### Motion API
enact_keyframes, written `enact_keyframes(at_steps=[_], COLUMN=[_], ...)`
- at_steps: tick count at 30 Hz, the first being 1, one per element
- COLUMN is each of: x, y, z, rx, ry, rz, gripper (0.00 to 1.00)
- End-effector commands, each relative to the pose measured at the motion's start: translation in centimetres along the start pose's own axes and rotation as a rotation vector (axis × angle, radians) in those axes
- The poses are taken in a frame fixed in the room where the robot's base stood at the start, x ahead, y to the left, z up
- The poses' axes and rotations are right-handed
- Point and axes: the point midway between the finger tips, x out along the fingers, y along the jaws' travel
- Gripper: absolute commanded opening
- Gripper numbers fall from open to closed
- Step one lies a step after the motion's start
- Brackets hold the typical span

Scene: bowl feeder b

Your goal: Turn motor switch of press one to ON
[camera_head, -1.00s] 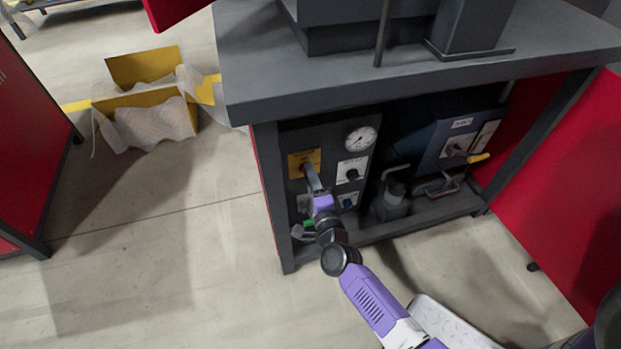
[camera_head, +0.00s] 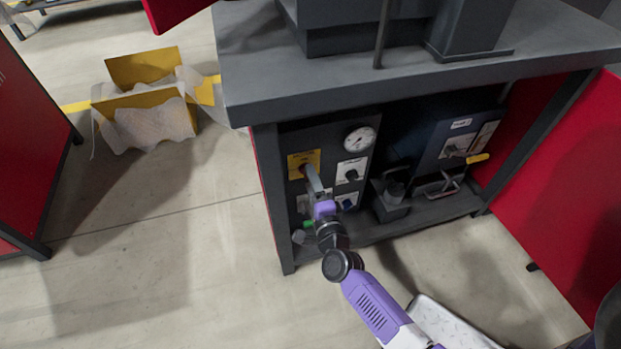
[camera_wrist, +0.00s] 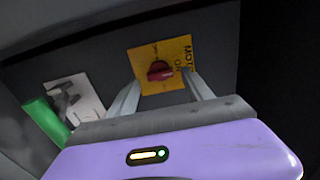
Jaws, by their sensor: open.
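The motor switch is a red knob (camera_wrist: 160,71) on a yellow label plate (camera_wrist: 150,51), seen in the wrist view. In the head view the yellow plate (camera_head: 296,158) sits at the upper left of the dark press panel, and my gripper partly hides the knob. My gripper (camera_wrist: 160,84) is open, with one finger on each side of the red knob. It also shows in the head view (camera_head: 309,170), in front of the plate. I cannot tell whether the fingers touch the knob. The label's text is only partly legible.
A round gauge (camera_head: 360,140) and a white-plated black switch (camera_head: 351,171) are to the right on the panel. A green part (camera_wrist: 45,121) and a grey lever on a white plate (camera_wrist: 73,99) are near. The tabletop (camera_head: 400,84) overhangs above.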

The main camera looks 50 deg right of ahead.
Motion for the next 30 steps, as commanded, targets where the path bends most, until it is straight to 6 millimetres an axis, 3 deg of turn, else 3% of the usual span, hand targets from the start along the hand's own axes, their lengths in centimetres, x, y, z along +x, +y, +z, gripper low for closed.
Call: enact_keyframes(at_steps=[6, 12, 30], x=[-3.8, -6.1, -6.6], y=[-0.1, 0.0, 0.0], z=[0.0, -0.1, -0.1], rx=[-0.002, -0.001, -0.001], ry=[-0.001, 0.000, 0.001], rz=[0.003, 0.002, 0.001], gripper=[0.59, 0.59, 0.59])
